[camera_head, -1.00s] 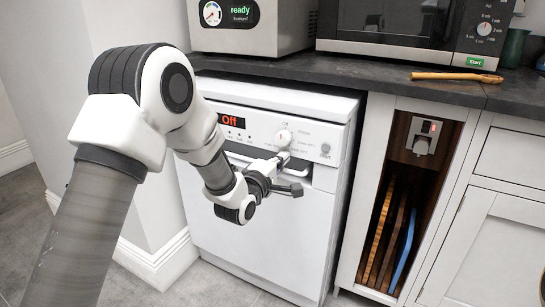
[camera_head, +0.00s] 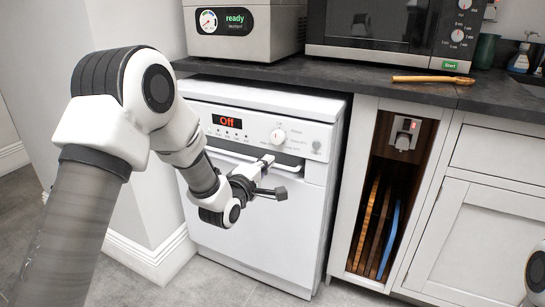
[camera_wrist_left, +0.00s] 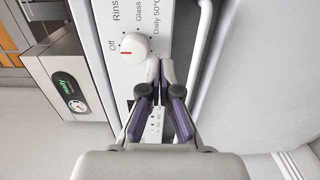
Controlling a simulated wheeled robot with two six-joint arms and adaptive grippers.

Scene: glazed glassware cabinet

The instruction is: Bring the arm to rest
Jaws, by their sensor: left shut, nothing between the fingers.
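My left gripper (camera_head: 271,176) is shut and empty, in front of the upper part of a white dishwasher (camera_head: 250,235). Its fingertips are just below the dishwasher's round knob (camera_head: 278,136), near the door handle, in the head view. In the left wrist view the two fingers (camera_wrist_left: 165,72) come together beside the knob (camera_wrist_left: 134,46). They appear apart from it. The knob's red mark is toward "Off", and the display (camera_head: 227,121) reads "Off" in red. My left arm is bent and comes in from the left. My right gripper is not in view.
A dark worktop (camera_head: 330,76) runs above the dishwasher, with a steel appliance (camera_head: 245,45), a microwave (camera_head: 390,30) and a wooden utensil (camera_head: 432,79) on it. Boards (camera_head: 368,225) stand in an open niche at right. A white wall corner stands behind my left arm.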

